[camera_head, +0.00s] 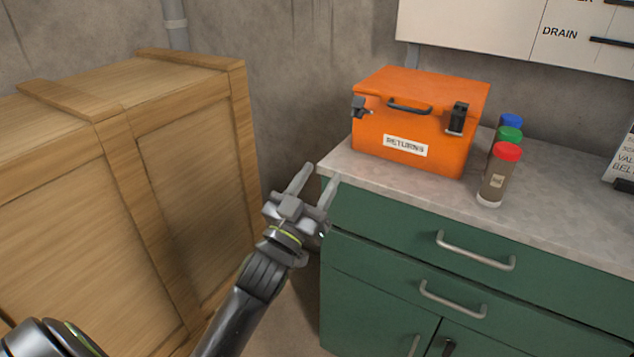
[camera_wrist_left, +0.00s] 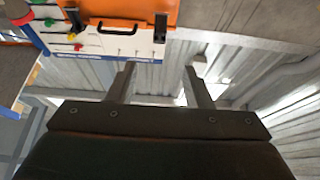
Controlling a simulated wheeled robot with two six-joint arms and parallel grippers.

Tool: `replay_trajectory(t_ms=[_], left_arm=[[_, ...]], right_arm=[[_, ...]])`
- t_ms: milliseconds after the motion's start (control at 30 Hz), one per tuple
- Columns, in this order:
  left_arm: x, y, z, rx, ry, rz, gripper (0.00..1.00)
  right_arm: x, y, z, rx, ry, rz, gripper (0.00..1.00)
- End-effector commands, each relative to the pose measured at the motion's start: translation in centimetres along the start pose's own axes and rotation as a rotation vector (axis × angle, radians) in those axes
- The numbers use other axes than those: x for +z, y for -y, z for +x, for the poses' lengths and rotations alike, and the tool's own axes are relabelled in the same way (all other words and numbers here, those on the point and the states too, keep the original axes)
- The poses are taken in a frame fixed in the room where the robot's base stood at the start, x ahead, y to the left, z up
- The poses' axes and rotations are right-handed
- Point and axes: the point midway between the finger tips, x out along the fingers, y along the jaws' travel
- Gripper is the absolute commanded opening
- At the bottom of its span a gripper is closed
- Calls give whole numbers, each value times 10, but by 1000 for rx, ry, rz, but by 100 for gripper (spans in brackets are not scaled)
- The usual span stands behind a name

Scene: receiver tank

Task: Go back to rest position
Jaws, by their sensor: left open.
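My left gripper (camera_head: 316,186) is open and empty, in front of the left edge of the counter in the head view. Its two fingers also show apart in the left wrist view (camera_wrist_left: 158,82), with nothing between them. An orange box (camera_head: 420,120) labelled "RETURNS" stands closed on the counter, beyond the gripper and to its right. Part of an orange case (camera_wrist_left: 110,14) shows at the top of the left wrist view. My right gripper is in neither view.
A large wooden crate (camera_head: 190,170) stands left of my left arm. The green cabinet (camera_head: 400,235) with a grey counter top (camera_head: 560,215) is on the right. A narrow gap separates crate and cabinet.

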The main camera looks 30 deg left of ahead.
Motion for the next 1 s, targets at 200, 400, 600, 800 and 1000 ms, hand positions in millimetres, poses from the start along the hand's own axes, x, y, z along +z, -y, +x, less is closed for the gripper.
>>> replay_trajectory(t_ms=[200,400,600,800,1000], left_arm=[[0,0,-1,0,-1,0,45],[0,0,-1,0,0,0,45],[15,3,0,-8,40,4,45],[114,24,-20,-56,299,28,45],[239,45,-97,-105,648,53,45]], right_arm=[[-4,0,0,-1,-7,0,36],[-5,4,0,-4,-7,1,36],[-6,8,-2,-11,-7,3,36],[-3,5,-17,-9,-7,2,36],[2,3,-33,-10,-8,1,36]])
